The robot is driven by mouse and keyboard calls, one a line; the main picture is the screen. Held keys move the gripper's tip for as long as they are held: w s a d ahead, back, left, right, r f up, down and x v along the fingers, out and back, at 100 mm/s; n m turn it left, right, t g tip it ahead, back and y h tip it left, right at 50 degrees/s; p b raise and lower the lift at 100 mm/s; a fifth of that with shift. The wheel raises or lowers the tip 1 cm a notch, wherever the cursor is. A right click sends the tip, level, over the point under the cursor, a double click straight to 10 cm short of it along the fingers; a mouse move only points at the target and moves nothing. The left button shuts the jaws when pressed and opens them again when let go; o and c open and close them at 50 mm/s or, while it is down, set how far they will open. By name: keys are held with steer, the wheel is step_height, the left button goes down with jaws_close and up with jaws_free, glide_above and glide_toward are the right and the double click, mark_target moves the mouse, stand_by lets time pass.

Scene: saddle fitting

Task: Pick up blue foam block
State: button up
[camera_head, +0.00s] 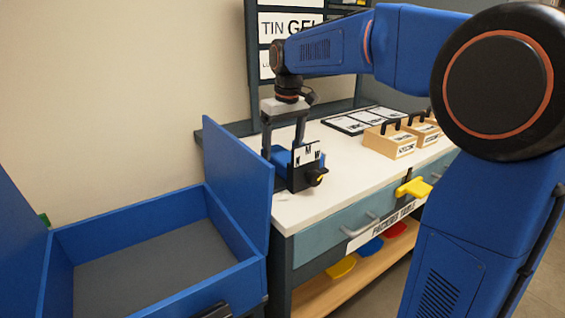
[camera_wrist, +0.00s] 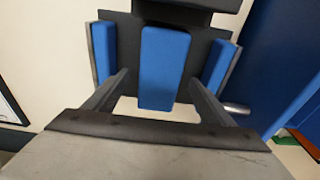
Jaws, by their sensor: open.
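The blue foam block (camera_wrist: 165,68) stands out in the middle of the wrist view, between my two fingers, against a dark plate. In the head view only a small part of blue (camera_head: 281,158) shows behind the black holder (camera_head: 303,177), which bears a white label and a dark knob. My gripper (camera_head: 284,150) points down over this spot on the table's left end. In the wrist view my gripper (camera_wrist: 158,82) is open, with a finger on each side of the block and gaps between.
The white packing table (camera_head: 345,178) has wooden boxes (camera_head: 389,141) and a framed card set (camera_head: 365,119) farther right. A yellow piece (camera_head: 413,188) juts from its front. A large open blue bin (camera_head: 150,248) with a raised side panel stands left of the table.

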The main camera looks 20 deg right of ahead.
mark_target(283, 154)
steer(key=shift+w+f, duration=0.2)
steer(key=shift+f, duration=1.3)
steer(key=c, duration=1.2)
steer(key=shift+o, duration=0.2)
steer(key=shift+r, duration=0.1)
